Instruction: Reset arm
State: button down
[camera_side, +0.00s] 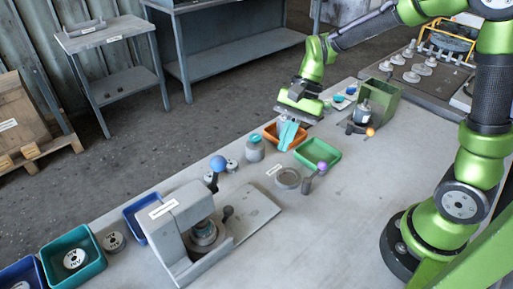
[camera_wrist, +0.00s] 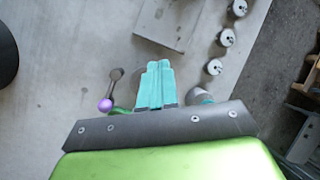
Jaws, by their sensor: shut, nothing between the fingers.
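My gripper (camera_side: 288,134) hangs from my green arm above the far side of the workbench, over the area of the orange tray (camera_side: 270,136) and the green tray (camera_side: 318,152). Its teal fingers are together with nothing between them. In the wrist view the fingers (camera_wrist: 155,84) point up the picture, side by side, and the grey mount plate hides what lies below them. I cannot tell its exact height above the trays.
A grey press-like fixture (camera_side: 182,217) with a blue-knobbed lever stands on the bench (camera_side: 340,212). A purple-knobbed lever (camera_side: 321,166) is beside a round grey ring (camera_side: 288,178). A green box fixture (camera_side: 379,100) stands right of the gripper. Teal bin (camera_side: 73,258) sits front left. Bench foreground is clear.

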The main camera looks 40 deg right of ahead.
jog(key=s+d+r+n+t+h, duration=0.1)
jog(key=s+d+r+n+t, duration=0.1)
jog(key=s+r, duration=0.3)
jog(key=s+d+r+n+t+h, duration=0.2)
jog(key=s+d+r+n+t, duration=0.1)
jog(key=s+r+n+t, duration=0.2)
jog(key=shift+s+r, duration=0.3)
jog(key=shift+r, duration=0.25)
